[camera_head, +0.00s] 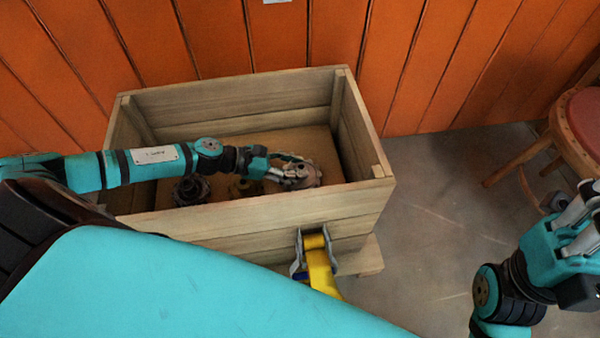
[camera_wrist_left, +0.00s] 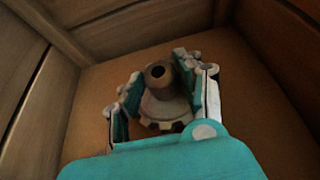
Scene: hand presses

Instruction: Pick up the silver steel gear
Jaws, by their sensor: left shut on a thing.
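The steel gear (camera_head: 303,176) is a toothed grey-brown disc inside the wooden crate, toward its right part. My left gripper (camera_head: 282,174) reaches in from the left and is shut on it. In the left wrist view, the gear (camera_wrist_left: 162,118) sits between the two fingers, with its round hub and bore facing the camera and teeth along its lower edge. I cannot tell whether it touches the crate floor. My right gripper (camera_head: 580,222) is at the right edge, outside the crate and partly cut off; its jaw state is unclear.
The wooden crate (camera_head: 270,217) has high walls around the gear. A dark gear (camera_head: 190,190) and a yellowish gear (camera_head: 243,187) lie left of it, partly hidden by my arm. A red-seated stool (camera_head: 585,120) stands at right.

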